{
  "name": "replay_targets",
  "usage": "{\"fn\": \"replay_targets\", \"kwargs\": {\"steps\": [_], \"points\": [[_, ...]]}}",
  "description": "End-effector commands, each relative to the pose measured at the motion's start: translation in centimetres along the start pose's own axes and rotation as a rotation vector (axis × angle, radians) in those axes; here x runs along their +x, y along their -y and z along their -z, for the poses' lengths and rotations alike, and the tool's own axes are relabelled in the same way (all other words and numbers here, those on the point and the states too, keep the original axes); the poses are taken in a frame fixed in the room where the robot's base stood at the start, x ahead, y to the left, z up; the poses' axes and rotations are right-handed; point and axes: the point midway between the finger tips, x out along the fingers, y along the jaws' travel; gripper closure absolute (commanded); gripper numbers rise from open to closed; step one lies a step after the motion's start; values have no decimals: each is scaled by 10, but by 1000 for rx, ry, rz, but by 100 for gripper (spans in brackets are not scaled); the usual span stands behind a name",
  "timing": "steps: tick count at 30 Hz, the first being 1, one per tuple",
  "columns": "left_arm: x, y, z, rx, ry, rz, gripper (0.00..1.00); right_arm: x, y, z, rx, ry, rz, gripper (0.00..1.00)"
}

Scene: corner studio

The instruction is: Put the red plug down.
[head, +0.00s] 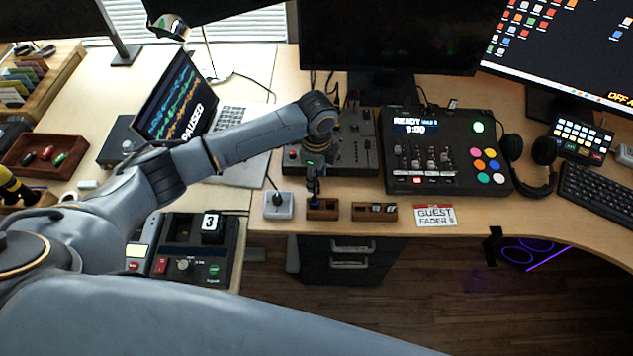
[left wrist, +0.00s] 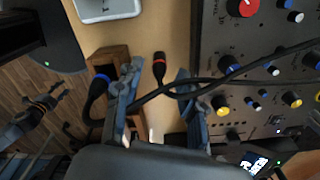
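The red plug (left wrist: 159,68), black with a red band, lies on the desk in the left wrist view, between and just beyond my left fingertips. My left gripper (left wrist: 160,85) is open, with a finger on either side of the plug and clear space to both. In the head view my left gripper (head: 314,182) points down over the desk's front part, by a small wooden holder (head: 322,215); the red plug cannot be made out there. A dark arm end, likely my right gripper (left wrist: 42,108), shows at the left of the wrist view; its fingers are unclear.
A blue-banded plug (left wrist: 97,92) is beside the wooden holder (left wrist: 112,60). A white box (head: 279,206) stands left, a second wooden holder (head: 375,211) right. A mixer (head: 352,150) is behind. Black cables (left wrist: 235,75) cross near my fingers. The desk edge is close in front.

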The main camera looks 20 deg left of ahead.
Motion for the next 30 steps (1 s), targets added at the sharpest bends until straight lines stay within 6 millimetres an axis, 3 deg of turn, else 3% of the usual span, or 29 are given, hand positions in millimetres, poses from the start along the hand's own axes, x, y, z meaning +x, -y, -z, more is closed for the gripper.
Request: {"fn": "replay_targets", "kwargs": {"steps": [6,12,18,30], "points": [[-50,1,0,1,-1,4,61,2,0,0,0,0,0,59],[-83,1,0,0,0,1,61,4,0,0,0,0,0,59],[-95,0,0,-1,0,-2,61,4,0,0,0,0,0,59],[-95,0,0,-1,0,-2,61,4,0,0,0,0,0,59]]}}
